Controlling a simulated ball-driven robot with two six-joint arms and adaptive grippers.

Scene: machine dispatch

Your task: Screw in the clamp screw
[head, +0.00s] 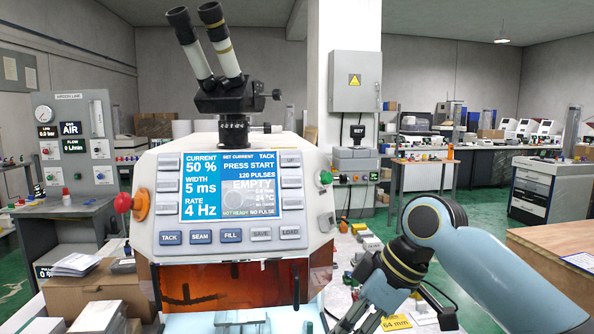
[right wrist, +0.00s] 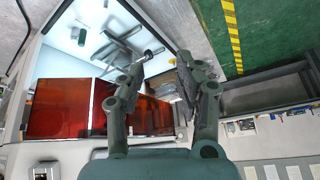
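What looks like the clamp screw, a small part with a dark round end (right wrist: 148,54), shows in the right wrist view just beyond the left finger of my right gripper. I cannot tell whether it touches the finger or sits in anything. Grey metal parts (right wrist: 120,42), perhaps the clamp, lie behind it on the bright floor of the machine chamber. My right gripper (right wrist: 158,76) is open, with a clear gap between its fingers. In the head view it (head: 398,318) is at the lower right, beside the welding machine (head: 240,160). My left gripper is not in view.
The machine has orange windows (head: 190,288), a lit screen (head: 232,187) reading EMPTY, and a red stop button (head: 122,203). A yellow 64 mm label (head: 396,322) shows between the gripper fingers. A cardboard box (head: 75,296) stands left of the machine.

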